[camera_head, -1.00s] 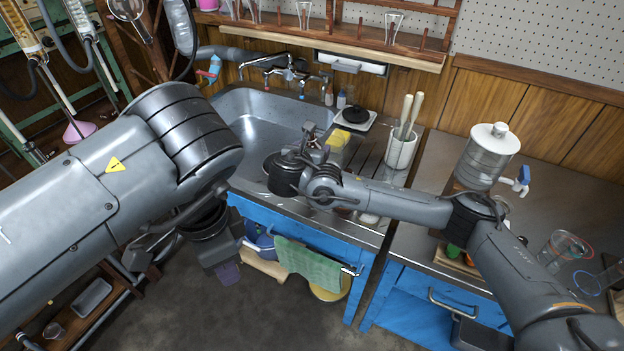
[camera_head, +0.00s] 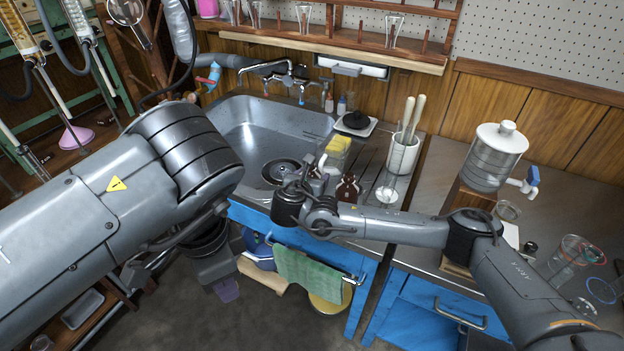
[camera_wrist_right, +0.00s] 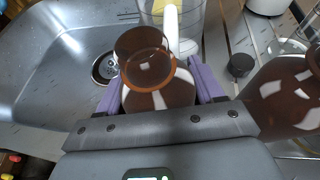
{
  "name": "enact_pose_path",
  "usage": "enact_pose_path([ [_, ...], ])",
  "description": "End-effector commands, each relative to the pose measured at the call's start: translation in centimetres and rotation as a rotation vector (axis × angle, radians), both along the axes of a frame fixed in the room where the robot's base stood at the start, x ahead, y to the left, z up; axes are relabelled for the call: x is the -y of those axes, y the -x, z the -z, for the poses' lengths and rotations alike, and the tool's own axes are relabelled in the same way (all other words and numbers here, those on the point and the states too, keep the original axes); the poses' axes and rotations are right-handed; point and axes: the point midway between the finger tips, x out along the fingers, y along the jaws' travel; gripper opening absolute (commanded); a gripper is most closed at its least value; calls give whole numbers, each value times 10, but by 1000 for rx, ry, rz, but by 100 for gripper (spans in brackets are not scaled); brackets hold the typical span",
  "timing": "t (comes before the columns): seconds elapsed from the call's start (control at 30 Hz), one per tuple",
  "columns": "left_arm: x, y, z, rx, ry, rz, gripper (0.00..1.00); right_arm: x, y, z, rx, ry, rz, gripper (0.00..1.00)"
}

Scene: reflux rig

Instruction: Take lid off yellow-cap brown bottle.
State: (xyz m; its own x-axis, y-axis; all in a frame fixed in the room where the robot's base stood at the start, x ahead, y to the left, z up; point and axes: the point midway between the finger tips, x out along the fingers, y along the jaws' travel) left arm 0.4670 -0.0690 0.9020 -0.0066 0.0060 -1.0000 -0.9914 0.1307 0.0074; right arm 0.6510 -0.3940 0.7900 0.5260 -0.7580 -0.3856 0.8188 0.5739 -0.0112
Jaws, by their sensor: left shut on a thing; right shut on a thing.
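In the right wrist view, my right gripper (camera_wrist_right: 160,86) is shut with its purple fingers around a brown glass bottle (camera_wrist_right: 157,98). The bottle's mouth shows open, with no cap on it. A second brown bottle (camera_wrist_right: 283,95) stands at the right of that view. A brown bottle (camera_head: 347,189) also shows on the counter in the head view, beside my right wrist. My left gripper (camera_head: 228,289) hangs low in front of the blue cabinet, well away from the bottles. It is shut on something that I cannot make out. I see no yellow cap clearly.
A yellow sponge (camera_head: 339,145) and a white utensil pot (camera_head: 403,153) stand near. A container with a tap (camera_head: 493,158) and glassware (camera_head: 570,255) are on the right counter. A green towel (camera_head: 309,273) hangs in front.

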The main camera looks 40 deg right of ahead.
Motion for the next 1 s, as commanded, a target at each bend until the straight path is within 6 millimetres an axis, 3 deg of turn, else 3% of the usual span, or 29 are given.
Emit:
enact_pose_path([
  [0.27, 0, 0, -2, 0, 0, 0, 0, 0, 0, 0, 1, -1, 0, 0],
  [0.3, 0, 0, -2, 0, 0, 0, 0, 0, 0, 2, -1, 1, 0, 68],
  [0.47, 0, 0, -2, 0, 0, 0, 0, 0, 0, 2, 0, 0, 0, 92],
  [0.83, 0, 0, 0, 0, 0, 0, 0, 0, 0, -1, 2, -1, 0, 92],
  [1.0, 0, 0, -12, 0, 0, 0, 0, -14, 9, -12, 0, -2, -3, 92],
])
